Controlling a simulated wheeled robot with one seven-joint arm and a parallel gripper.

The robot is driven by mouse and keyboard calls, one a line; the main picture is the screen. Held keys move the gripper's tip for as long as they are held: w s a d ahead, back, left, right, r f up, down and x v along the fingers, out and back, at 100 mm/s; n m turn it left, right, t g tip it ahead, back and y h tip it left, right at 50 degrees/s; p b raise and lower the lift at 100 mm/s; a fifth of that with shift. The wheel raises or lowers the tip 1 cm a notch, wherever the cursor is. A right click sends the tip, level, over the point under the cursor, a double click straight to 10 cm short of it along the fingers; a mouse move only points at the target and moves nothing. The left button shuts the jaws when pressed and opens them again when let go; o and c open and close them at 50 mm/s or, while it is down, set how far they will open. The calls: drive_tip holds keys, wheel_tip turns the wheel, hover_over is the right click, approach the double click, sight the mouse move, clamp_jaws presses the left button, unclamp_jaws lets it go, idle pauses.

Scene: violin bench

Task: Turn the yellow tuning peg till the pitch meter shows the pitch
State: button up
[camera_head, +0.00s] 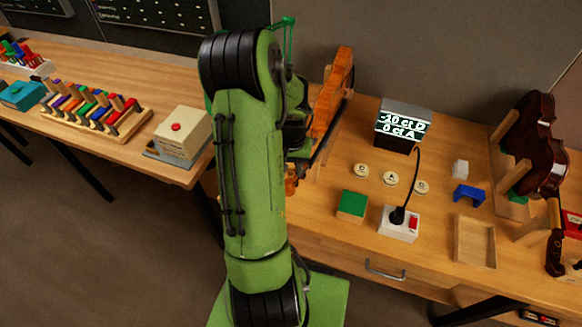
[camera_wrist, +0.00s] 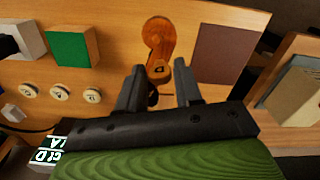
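The pitch meter (camera_head: 403,123) on the right bench reads "-20 ct D" and "0 ct A"; part of its display shows in the wrist view (camera_wrist: 48,153). An orange violin (camera_head: 336,95) stands behind my arm, which hides much of it. In the wrist view its scroll end (camera_wrist: 160,42) lies just beyond my gripper (camera_wrist: 159,66), with a small dark tag marked D (camera_wrist: 160,72) between the fingers. The fingers are wide apart, with no grip visible. I cannot make out the yellow tuning peg; my gripper hides the area below the tag.
A green block (camera_head: 352,205), round lettered discs (camera_head: 391,178), a white box with a black plug (camera_head: 399,224) and a wooden tray (camera_head: 475,242) lie right of my arm. A dark violin (camera_head: 536,145) stands at far right. A cream box with a red button (camera_head: 182,135) is left.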

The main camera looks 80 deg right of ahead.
sight(291, 169)
clamp_jaws()
drive_tip(key=shift+d+n+b, duration=0.1)
drive_tip(key=shift+n+b, duration=0.2)
drive_tip(key=shift+b, duration=0.2)
drive_tip(key=shift+o, duration=1.9)
unclamp_jaws()
wheel_tip(291, 169, up, 16)
drive_tip(key=p, duration=0.1)
drive_tip(key=shift+f, duration=0.1)
